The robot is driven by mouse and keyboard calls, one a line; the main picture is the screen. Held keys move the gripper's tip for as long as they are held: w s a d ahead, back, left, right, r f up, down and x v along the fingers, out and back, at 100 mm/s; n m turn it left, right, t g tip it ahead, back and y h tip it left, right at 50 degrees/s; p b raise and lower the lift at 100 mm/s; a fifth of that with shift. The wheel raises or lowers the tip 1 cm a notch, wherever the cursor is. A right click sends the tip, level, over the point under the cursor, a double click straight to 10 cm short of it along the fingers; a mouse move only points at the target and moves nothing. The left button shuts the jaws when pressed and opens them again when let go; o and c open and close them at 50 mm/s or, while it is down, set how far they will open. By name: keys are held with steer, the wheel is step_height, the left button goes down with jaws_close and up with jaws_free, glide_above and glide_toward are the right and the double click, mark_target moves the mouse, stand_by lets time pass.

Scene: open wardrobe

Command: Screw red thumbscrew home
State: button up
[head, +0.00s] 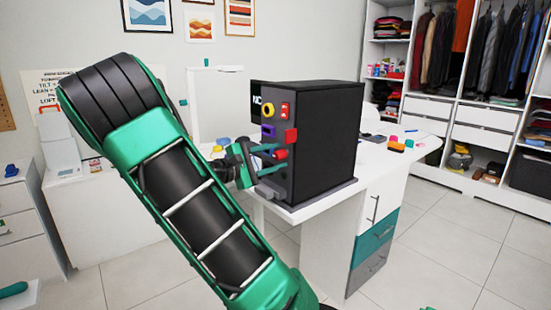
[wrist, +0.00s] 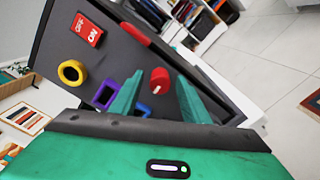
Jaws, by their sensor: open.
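The black box (head: 330,140) stands on a white desk, with its control panel facing my gripper. The red thumbscrew (wrist: 160,76) is a short round knob with a white mark, on the panel's lower part. It also shows in the head view (head: 281,155). My gripper (head: 274,160) is open at the panel. In the wrist view its two green fingers (wrist: 158,86) appear on either side of the thumbscrew, with visible gaps. I cannot tell how deep the fingertips reach around it. The thumbscrew's shaft is hidden.
The panel also carries a red ON/OFF switch (wrist: 87,30), a yellow ring (wrist: 71,72), a purple square frame (wrist: 105,94), a blue part (wrist: 143,108) partly behind a finger, and a red bar (wrist: 135,33). Small coloured items (head: 397,144) lie right of the box on the desk (head: 328,240).

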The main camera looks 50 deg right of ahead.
jaws_close()
steer(key=m, duration=1.3)
steer(key=shift+m, duration=0.4)
steer(key=m, duration=0.3)
steer(key=shift+m, duration=0.3)
steer(key=shift+o, duration=0.4)
jaws_free()
steer(key=shift+c, duration=0.4)
